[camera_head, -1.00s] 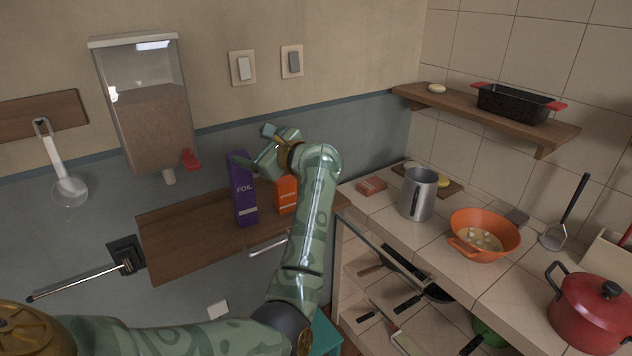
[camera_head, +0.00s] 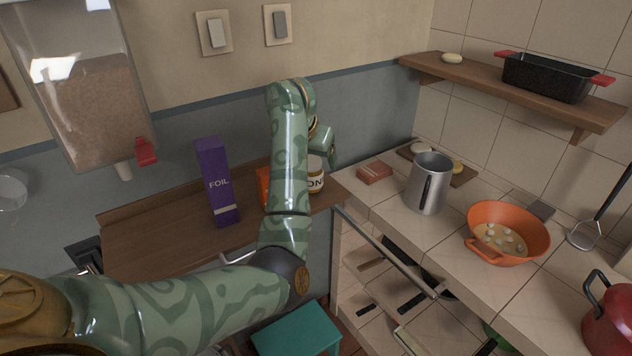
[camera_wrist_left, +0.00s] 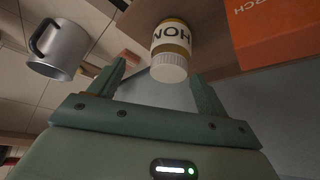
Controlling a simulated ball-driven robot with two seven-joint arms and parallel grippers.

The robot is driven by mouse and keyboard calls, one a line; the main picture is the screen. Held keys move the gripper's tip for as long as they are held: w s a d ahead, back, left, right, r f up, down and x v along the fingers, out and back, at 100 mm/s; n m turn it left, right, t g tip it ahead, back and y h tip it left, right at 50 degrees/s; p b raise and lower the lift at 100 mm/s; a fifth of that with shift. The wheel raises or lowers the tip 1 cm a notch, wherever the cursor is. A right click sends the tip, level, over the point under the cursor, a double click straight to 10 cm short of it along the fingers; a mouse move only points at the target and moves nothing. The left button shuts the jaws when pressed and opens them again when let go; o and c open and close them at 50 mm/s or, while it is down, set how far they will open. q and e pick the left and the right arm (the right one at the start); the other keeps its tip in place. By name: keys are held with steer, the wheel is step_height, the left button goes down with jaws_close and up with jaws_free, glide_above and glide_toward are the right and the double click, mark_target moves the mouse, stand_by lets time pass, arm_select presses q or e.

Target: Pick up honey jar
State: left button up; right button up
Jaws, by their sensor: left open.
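The honey jar (camera_head: 316,176) stands upright on the wooden wall shelf near its right end, partly hidden behind my left arm in the head view. In the left wrist view the honey jar (camera_wrist_left: 171,48) shows a white lid and a label with part of its lettering. My left gripper (camera_head: 322,150) is beside and above the jar, its fingers mostly hidden there. In the left wrist view the left gripper (camera_wrist_left: 158,88) is open, its two fingers apart, with the jar's lid beyond and between the tips. The right gripper is out of view.
A purple foil box (camera_head: 218,183) and an orange box (camera_head: 263,186) share the wooden shelf (camera_head: 160,243) left of the jar. A dispenser (camera_head: 75,90) hangs at upper left.

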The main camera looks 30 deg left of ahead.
arm_select(q)
steer(key=shift+w+a+f, duration=0.2)
steer(key=shift+a+f, duration=0.05)
steer(key=shift+f, duration=0.2)
steer(key=shift+a+f, duration=0.2)
steer(key=shift+a, duration=0.1)
steer(key=b+x, duration=0.2)
steer(key=x, duration=0.3)
steer(key=shift+w+a+r, duration=0.1)
steer(key=shift+w+a, duration=0.05)
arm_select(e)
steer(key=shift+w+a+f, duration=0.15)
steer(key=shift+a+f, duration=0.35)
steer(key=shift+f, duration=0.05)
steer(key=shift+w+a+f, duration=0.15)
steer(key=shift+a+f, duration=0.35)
arm_select(q)
steer(key=shift+r, duration=0.1)
steer(key=shift+c, duration=0.4)
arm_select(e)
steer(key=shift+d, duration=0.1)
arm_select(q)
steer(key=c, duration=1.2)
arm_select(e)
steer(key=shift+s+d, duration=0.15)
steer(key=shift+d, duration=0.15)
